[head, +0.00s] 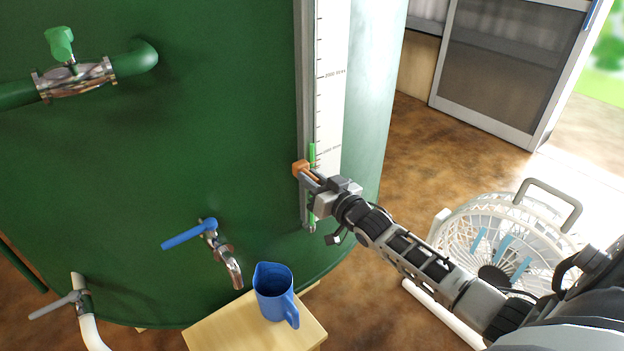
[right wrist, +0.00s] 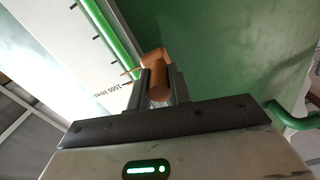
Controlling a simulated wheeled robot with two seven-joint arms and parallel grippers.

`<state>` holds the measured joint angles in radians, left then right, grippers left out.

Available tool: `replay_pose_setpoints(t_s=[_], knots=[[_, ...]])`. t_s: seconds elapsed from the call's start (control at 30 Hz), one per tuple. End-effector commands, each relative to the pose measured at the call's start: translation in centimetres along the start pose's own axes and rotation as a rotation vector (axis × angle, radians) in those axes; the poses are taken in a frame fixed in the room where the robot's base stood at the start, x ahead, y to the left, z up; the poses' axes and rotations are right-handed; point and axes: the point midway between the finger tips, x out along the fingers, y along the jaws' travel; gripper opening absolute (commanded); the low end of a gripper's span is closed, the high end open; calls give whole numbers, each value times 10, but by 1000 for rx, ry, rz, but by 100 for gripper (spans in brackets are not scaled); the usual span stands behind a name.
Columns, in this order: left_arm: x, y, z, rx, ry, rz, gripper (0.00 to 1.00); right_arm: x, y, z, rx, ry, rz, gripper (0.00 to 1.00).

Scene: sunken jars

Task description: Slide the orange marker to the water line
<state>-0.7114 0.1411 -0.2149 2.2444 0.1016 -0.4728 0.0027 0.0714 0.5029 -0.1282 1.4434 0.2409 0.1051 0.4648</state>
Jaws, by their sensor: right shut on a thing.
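The orange marker (head: 301,168) sits on the rail beside the white scale on the green tank. My right gripper (head: 313,176) is shut on it; the right wrist view shows the orange marker (right wrist: 155,70) between the two fingers. A green water column (head: 312,155) runs along the scale. In the head view its top shows a little above the marker. In the right wrist view the green column (right wrist: 112,32) runs up to beside the marker, which partly hides it. My left gripper is out of view.
The scale (head: 333,70) has dark ticks and litre labels. A blue-handled tap (head: 190,235) is lower left on the tank (head: 220,130). A blue jug (head: 273,292) stands on a wooden stool (head: 215,330). A white fan (head: 460,225) stands on the floor behind my right arm.

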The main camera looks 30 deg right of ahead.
Motion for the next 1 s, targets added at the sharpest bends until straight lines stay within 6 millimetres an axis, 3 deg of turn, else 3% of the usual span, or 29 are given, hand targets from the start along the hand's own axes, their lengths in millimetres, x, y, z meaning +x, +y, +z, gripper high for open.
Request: replay_pose_setpoints(t_s=[0.03,0.2,0.67,0.7,0.77,1.0], knots=[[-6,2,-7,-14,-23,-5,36,0,-4,-22,-1,1,-1,0],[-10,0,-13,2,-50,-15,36,0,-9,-46,-1,1,-1,0],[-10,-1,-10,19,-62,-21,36,0,-10,-51,-1,2,-1,0],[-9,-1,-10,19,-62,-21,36,0,-10,-51,-1,2,-1,25],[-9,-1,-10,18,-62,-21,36,0,-10,-51,-1,2,-1,41],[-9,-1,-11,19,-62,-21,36,0,-10,-50,-1,1,-1,41]])
